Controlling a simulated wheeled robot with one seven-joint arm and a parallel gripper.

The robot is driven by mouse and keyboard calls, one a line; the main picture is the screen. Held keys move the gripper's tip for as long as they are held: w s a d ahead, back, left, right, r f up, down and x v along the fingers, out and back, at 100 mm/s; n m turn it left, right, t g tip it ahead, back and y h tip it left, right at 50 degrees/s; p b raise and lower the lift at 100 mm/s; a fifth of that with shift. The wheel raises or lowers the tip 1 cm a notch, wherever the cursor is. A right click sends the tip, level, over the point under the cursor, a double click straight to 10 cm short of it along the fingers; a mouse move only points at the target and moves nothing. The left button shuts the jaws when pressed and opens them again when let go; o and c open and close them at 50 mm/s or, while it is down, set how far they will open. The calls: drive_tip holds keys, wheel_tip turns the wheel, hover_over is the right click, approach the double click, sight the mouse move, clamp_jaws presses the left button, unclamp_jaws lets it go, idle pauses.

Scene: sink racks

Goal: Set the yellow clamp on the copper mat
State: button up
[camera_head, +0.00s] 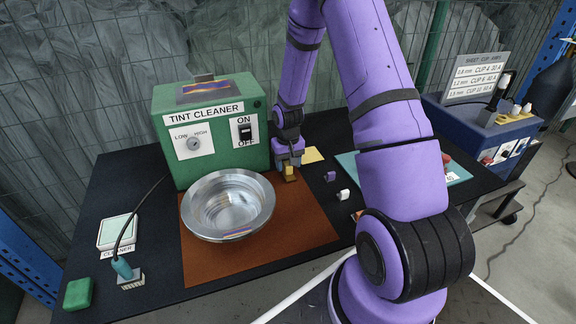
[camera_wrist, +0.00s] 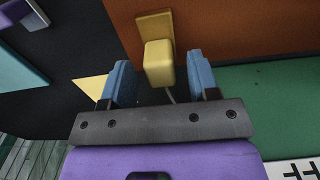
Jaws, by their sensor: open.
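The yellow clamp (camera_head: 290,173) is at the far right corner of the copper mat (camera_head: 300,228), below my gripper (camera_head: 288,160). In the wrist view the clamp (camera_wrist: 159,62) has a yellow block end and a flat plate, which lies over the corner of the mat (camera_wrist: 235,28). My gripper (camera_wrist: 160,82) is open, with its blue fingers on either side of the block end and gaps visible at both sides. I cannot tell how much of the clamp rests on the mat.
A metal bowl (camera_head: 227,204) stands on the mat's left part. The green tint cleaner box (camera_head: 210,130) is behind it. A purple piece (camera_head: 330,176), a white piece (camera_head: 343,195) and a yellow sheet (camera_head: 313,155) lie to the right. The mat's front right part is clear.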

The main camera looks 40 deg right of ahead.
drive_tip(key=s+a+r+t, duration=0.1)
drive_tip(key=s+a+r, duration=0.1)
drive_tip(key=r, duration=1)
drive_tip(key=s+a+r, duration=0.2)
drive_tip(key=r, duration=1)
drive_tip(key=s+a+r+n+t, duration=0.1)
drive_tip(key=s+a+r+t, duration=0.1)
drive_tip(key=s+a+r, duration=0.3)
drive_tip(key=s+a+r+n+t, duration=0.2)
drive_tip(key=s+a+r, duration=0.3)
drive_tip(key=s+r, duration=0.6)
drive_tip(key=s, duration=0.8)
drive_tip(key=shift+a, duration=0.15)
